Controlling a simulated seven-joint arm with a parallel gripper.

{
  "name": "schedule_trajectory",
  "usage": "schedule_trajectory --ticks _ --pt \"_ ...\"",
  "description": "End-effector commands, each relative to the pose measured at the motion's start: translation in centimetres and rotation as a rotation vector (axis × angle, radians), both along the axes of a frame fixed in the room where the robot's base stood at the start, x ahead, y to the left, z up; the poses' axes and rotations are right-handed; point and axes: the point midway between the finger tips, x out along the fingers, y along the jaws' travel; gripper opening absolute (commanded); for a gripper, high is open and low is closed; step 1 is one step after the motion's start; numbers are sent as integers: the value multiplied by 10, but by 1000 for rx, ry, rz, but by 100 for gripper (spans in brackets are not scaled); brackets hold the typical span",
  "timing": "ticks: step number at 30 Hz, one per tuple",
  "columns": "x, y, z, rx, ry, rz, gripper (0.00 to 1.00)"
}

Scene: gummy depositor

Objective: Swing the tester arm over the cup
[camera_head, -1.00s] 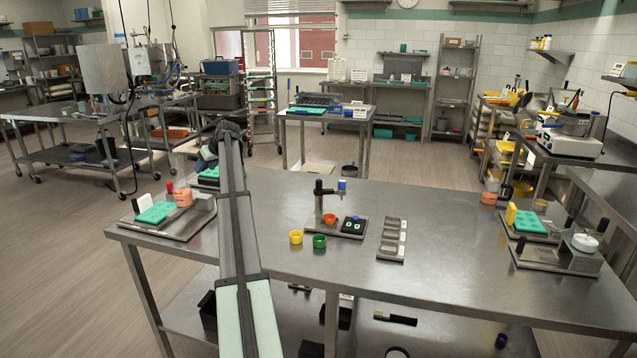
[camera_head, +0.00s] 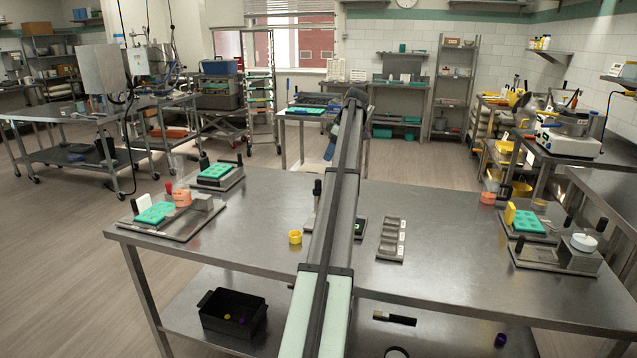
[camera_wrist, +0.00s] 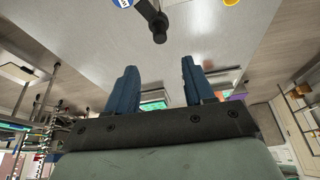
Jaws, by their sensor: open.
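The tester stand is mostly hidden behind my arm in the head view. Its black post (camera_head: 317,188) shows left of my arm, and a corner of its base with a green-lit pad (camera_head: 360,228) shows on the right. In the wrist view the black tester arm (camera_wrist: 150,15) is at the top edge, with a blue, white-labelled cap (camera_wrist: 123,3) at one end. A yellow cup (camera_head: 295,237) stands on the table left of my arm. The orange and green cups are hidden. My gripper (camera_wrist: 157,80) is open and empty, apart from the tester arm, its blue fingers spread.
A grey slotted block (camera_head: 391,238) lies right of my arm. Teal mould trays (camera_head: 155,213) stand on plates at the left, and another (camera_head: 530,222) at the right beside a device with a white knob (camera_head: 584,242). The table's middle right is clear.

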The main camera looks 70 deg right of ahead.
Motion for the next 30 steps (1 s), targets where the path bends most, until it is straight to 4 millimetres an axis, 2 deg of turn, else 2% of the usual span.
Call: schedule_trajectory --ticks 7,21,30 --pt "9 1 -24 2 1 2 53" --pt "39 -2 -98 1 2 -1 53" --pt "50 -3 -123 -1 2 0 53"
